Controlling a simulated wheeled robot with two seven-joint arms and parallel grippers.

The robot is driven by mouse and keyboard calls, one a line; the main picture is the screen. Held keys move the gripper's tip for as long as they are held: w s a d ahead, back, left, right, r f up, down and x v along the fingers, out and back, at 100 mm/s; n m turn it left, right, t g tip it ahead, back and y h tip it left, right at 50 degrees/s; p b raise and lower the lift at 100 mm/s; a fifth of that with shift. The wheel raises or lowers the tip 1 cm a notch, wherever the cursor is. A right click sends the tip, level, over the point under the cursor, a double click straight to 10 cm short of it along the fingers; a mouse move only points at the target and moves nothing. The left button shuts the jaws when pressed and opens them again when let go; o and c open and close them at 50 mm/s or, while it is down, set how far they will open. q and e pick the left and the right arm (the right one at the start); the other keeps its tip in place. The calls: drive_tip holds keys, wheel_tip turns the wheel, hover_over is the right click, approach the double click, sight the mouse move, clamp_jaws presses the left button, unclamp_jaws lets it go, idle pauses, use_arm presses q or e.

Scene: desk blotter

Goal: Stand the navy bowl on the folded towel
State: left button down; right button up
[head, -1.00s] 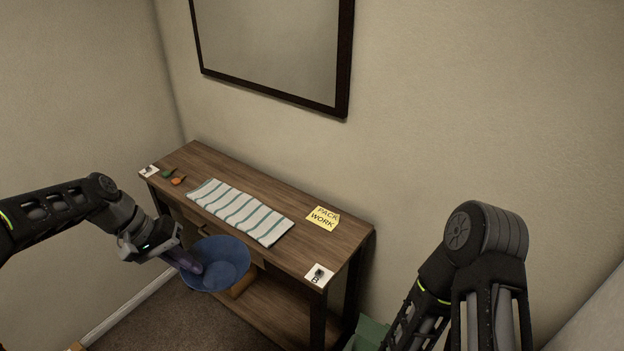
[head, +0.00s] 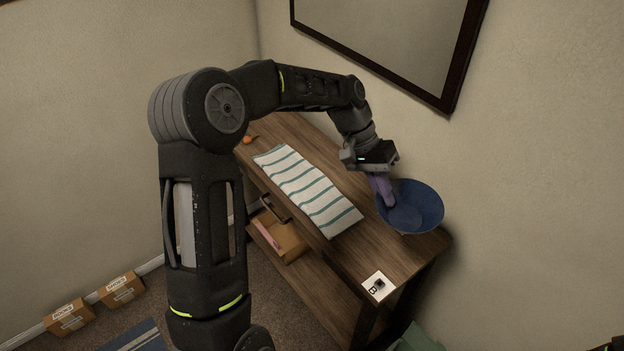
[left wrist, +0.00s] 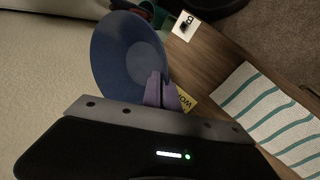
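The navy bowl (head: 425,203) is held at the right end of the desk, near the wall; it also shows in the left wrist view (left wrist: 112,52). My left gripper (head: 385,192) is shut on its rim, with purple fingers (left wrist: 160,92) at the bowl's edge. The bowl looks tilted; I cannot tell whether it touches the desk. The folded towel (head: 308,192), white with green stripes, lies flat and bare on the desk, left of the bowl in the head view. It also shows in the left wrist view (left wrist: 268,118). My right gripper is out of view.
The wooden desk (head: 375,240) has a white picture card (head: 378,286) at its near right corner. A yellow note (left wrist: 187,104) lies partly hidden under the fingers. A dark-framed panel (head: 400,45) hangs on the wall behind. Cardboard boxes (head: 70,317) stand on the floor at left.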

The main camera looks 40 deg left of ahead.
use_arm(q)
drive_tip(key=a+f+n+t+y+b, duration=0.2)
drive_tip(key=a+n+b, duration=0.2)
drive_tip(key=a, duration=0.5)
drive_tip(key=w+a+f+n+t+y+b, duration=0.1)
drive_tip(key=a+f+n+t+y+b, duration=0.1)
drive_tip(key=a+n, duration=0.6)
drive_tip(key=w+a+f+n+t+y+b, duration=0.1)
drive_tip(key=a+f+n+t+y+b, duration=0.1)
drive_tip(key=a+n+b, duration=0.4)
drive_tip(key=a+f+n, duration=0.1)
drive_tip(key=a, duration=0.3)
drive_tip(key=shift+a+f+y, duration=0.3)
drive_tip(key=shift+a+f, duration=0.05)
drive_tip(key=shift+a, duration=0.05)
drive_tip(key=shift+f+p, duration=0.3)
drive_tip(key=shift+f, duration=2.9)
wheel_tip(320, 180, down, 4)
drive_tip(key=shift+r, duration=0.25)
drive_tip(key=shift+s+d+f, duration=0.1)
drive_tip(key=shift+f, duration=0.05)
